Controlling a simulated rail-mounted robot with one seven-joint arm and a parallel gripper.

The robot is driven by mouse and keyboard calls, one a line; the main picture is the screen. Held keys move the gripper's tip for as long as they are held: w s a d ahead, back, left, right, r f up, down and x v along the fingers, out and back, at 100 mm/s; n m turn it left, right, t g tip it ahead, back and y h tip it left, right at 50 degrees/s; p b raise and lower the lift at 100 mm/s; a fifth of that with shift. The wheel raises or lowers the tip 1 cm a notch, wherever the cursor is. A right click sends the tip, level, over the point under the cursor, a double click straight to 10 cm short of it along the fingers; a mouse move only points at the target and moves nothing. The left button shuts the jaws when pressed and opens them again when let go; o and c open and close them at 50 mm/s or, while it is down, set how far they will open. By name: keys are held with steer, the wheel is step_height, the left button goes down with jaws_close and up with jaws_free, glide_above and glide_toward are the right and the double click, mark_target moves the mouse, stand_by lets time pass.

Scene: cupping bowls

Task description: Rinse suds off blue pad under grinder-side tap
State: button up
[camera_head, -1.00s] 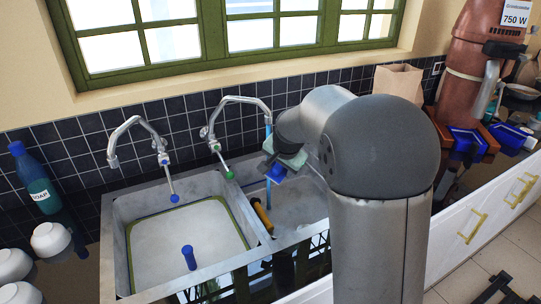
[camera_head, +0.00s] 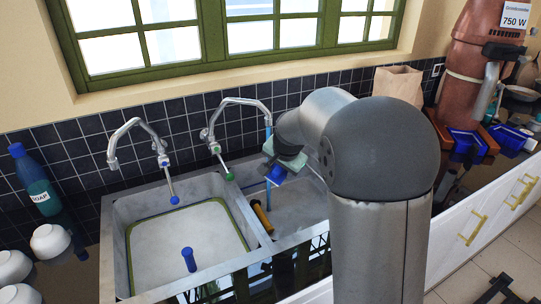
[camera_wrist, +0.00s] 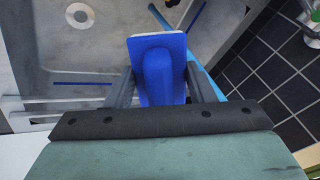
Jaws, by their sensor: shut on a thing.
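My gripper (camera_wrist: 160,88) is shut on the blue pad (camera_wrist: 163,72), with one dark finger on each side of its grip. A thin white edge shows along the pad's far end; I cannot tell whether it is suds. In the head view my gripper (camera_head: 290,160) holds the pad (camera_head: 277,174) above the right sink basin (camera_head: 296,212). The grinder-side tap (camera_head: 240,101), with a green-tipped lever, arches over this basin. A light blue stream (camera_head: 268,140) runs down from its spout, close to the pad. In the wrist view the stream (camera_wrist: 201,75) passes behind the pad; contact is unclear.
The left tap (camera_head: 135,125) has a blue-tipped lever. The left basin (camera_head: 190,235) holds pale liquid and an upright blue handle (camera_head: 189,258). A yellow-brown handle (camera_head: 262,217) lies by the divider. A soap bottle (camera_head: 36,182) and white bowls (camera_head: 50,240) stand left; the copper grinder (camera_head: 468,65) stands right.

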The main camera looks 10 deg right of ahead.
steer(key=s+r+p, duration=0.1)
steer(key=s+r, duration=0.3)
steer(key=s, duration=0.1)
stand_by(0.6)
steer(key=shift+d+f, duration=0.1)
steer(key=d+f+n+y, duration=0.1)
steer(key=d+f+n, duration=0.1)
steer(key=f+n, duration=0.1)
steer(key=s+d+f+n+y, duration=0.1)
steer(key=d+f+n+y, duration=0.1)
steer(key=f, duration=0.4)
steer(key=shift+d+f+n+g, duration=0.25)
steer(key=shift+d+n+g, duration=0.15)
steer(key=shift+d+n, duration=0.3)
steer(key=shift+s+a, duration=0.1)
